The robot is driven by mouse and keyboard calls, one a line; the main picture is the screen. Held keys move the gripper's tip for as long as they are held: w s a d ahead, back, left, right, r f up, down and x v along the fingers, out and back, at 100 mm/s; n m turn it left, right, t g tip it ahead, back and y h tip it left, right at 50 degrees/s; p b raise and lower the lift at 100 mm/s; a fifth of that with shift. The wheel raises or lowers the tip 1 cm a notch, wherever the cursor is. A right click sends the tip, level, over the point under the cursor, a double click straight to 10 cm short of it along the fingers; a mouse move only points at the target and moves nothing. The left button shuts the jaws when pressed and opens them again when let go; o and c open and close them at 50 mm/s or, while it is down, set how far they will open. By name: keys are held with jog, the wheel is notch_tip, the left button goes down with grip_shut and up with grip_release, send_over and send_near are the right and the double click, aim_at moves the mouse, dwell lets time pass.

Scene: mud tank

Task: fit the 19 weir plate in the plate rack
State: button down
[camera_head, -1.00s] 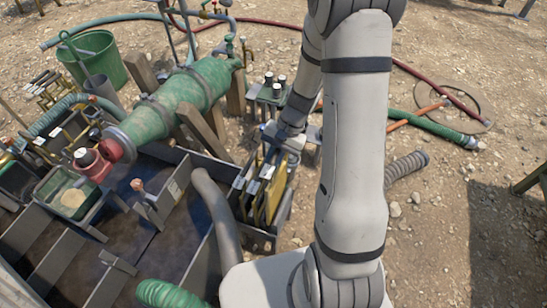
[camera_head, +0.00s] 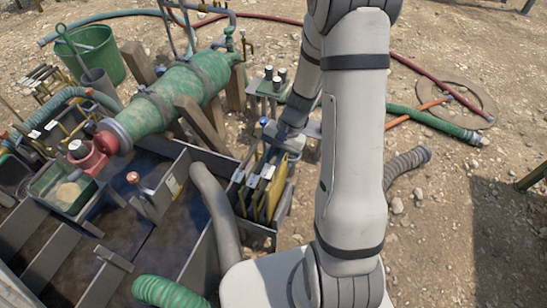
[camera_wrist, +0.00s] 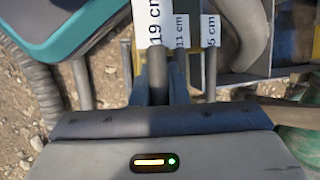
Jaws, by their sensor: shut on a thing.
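The weir plate tagged "19 cm" (camera_wrist: 153,22) is in the wrist view, its tag upright at the top centre. My gripper (camera_wrist: 158,85) is shut on its upper part, just below the tag. In the head view my gripper (camera_head: 272,140) is at the plate rack (camera_head: 246,224), on the right side of the tank, partly hidden by my arm. Yellow plates (camera_head: 273,192) stand upright in the rack. Plates tagged "11 cm" (camera_wrist: 181,31) and a partly readable "5 cm" (camera_wrist: 211,30) are close to the right of the 19 plate. Its lower edge and slot are hidden.
A grey hose (camera_head: 215,205) curves over the tank wall beside the rack. A green pump body (camera_head: 180,95) lies behind the tank on wooden posts. A small stand with bottles (camera_head: 273,84) is behind my gripper. Open gravel lies to the right.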

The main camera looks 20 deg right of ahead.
jog(key=shift+f+b, duration=1.25)
jog(key=shift+f, duration=0.75)
jog(key=shift+f+b, duration=1.15)
jog(key=shift+f, duration=0.05)
jog(key=shift+f+b, duration=0.5)
jog(key=shift+f, duration=0.15)
jog(key=c, duration=1.3)
grip_release()
jog(key=shift+c, duration=0.2)
jog(key=shift+r, duration=0.1)
jog(key=p+v, duration=0.3)
jog(key=v, duration=0.4)
jog(key=shift+d+r, duration=0.2)
jog(key=shift+r, duration=0.15)
